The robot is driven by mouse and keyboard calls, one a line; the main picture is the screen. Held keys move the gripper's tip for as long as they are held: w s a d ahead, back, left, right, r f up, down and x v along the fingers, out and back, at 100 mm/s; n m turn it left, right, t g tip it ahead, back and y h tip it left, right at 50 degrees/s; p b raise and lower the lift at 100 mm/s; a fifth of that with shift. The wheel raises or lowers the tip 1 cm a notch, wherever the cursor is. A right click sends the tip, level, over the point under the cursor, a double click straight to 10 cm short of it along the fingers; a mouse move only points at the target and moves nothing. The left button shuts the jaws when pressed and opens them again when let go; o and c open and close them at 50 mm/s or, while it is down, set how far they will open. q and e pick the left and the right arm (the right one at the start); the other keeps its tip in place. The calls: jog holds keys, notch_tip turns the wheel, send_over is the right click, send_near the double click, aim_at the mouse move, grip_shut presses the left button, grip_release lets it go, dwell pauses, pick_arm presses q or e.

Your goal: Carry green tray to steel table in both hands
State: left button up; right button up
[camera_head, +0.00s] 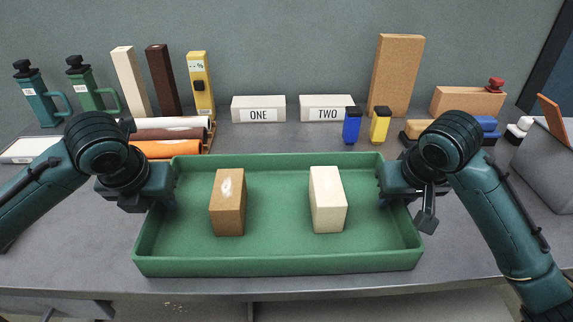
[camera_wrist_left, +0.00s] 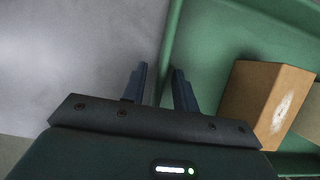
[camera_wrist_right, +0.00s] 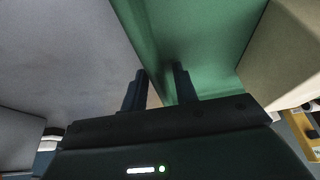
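The green tray (camera_head: 280,262) sits level, seemingly on the grey table, near its front edge. It holds a brown brick (camera_head: 228,205) on the left and a cream brick (camera_head: 328,200) on the right, both apart. My left gripper (camera_head: 168,196) is at the tray's left wall; in the left wrist view its fingers (camera_wrist_left: 160,85) straddle the wall with a gap showing. My right gripper (camera_head: 388,195) is at the right wall; in the right wrist view its fingers (camera_wrist_right: 160,85) stand apart on either side of the wall. Finger contact is hard to see.
Behind the tray are box ONE (camera_head: 258,109), box TWO (camera_head: 327,107), a blue bottle (camera_head: 352,126) and a yellow bottle (camera_head: 380,124). Rolls (camera_head: 170,149) lie close behind the left gripper. A grey bin (camera_head: 550,165) stands far right. Bare tabletop shows on both sides.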

pick_arm(q)
jog(key=v, duration=1.1)
pick_arm(e)
jog(key=shift+r, duration=0.1)
pick_arm(q)
jog(key=shift+s+r, duration=0.25)
jog(key=shift+r, duration=0.15)
pick_arm(e)
jog(key=v, duration=1.1)
jog(key=shift+s+r, duration=0.25)
jog(key=shift+r, duration=0.1)
pick_arm(q)
jog(key=shift+s, duration=0.1)
pick_arm(e)
jog(key=shift+s, duration=0.1)
